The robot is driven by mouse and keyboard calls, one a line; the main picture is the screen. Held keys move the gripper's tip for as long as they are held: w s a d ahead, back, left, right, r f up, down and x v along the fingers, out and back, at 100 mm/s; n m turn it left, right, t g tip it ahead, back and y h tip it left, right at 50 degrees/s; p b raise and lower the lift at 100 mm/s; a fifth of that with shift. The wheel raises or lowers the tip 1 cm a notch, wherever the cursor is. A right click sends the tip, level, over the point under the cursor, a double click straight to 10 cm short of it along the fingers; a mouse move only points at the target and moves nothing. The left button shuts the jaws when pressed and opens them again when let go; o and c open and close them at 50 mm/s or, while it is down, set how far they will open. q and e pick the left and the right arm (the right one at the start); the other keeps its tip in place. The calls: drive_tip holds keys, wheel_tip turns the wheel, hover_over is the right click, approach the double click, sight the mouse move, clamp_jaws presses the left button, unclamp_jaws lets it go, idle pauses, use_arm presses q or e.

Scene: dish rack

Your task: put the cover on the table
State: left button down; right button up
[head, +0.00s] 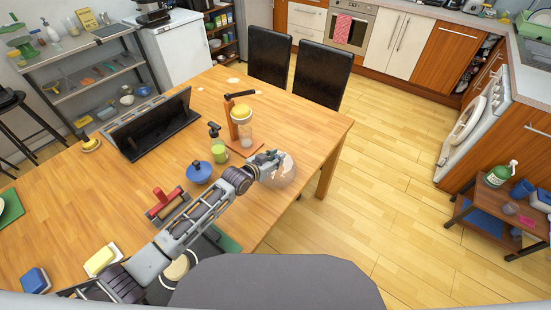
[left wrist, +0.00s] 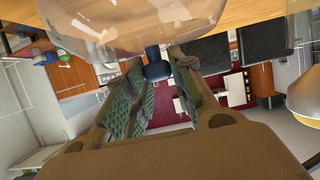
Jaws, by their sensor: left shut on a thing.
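The cover (head: 284,172) is a clear, see-through dome at the right edge of the wooden table (head: 310,125) in the head view. In the left wrist view the dome (left wrist: 135,28) fills the top, with its dark blue knob (left wrist: 157,70) between the fingers. My left gripper (head: 268,160) is shut on the cover by this knob. Its fingers also show in the left wrist view (left wrist: 157,80). Whether the cover touches the table or hangs above it, I cannot tell. My right gripper is not in view.
A red-handled tool (head: 167,205) and a black rack (head: 155,125) lie further left. The table's right corner is clear.

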use_arm(q)
drive_tip(key=shift+f, duration=0.15)
drive_tip(key=c, duration=1.1)
unclamp_jaws()
drive_tip(key=shift+c, duration=0.5)
drive_tip(key=c, duration=0.3)
drive_tip(key=shift+s+a, duration=0.1)
drive_tip(key=shift+s+a+r+p, duration=0.35)
drive_tip(key=shift+s+p, duration=0.1)
drive_tip(key=shift+p, duration=0.2)
drive_tip(key=shift+s+a, duration=0.1)
drive_tip(key=shift+s, duration=0.05)
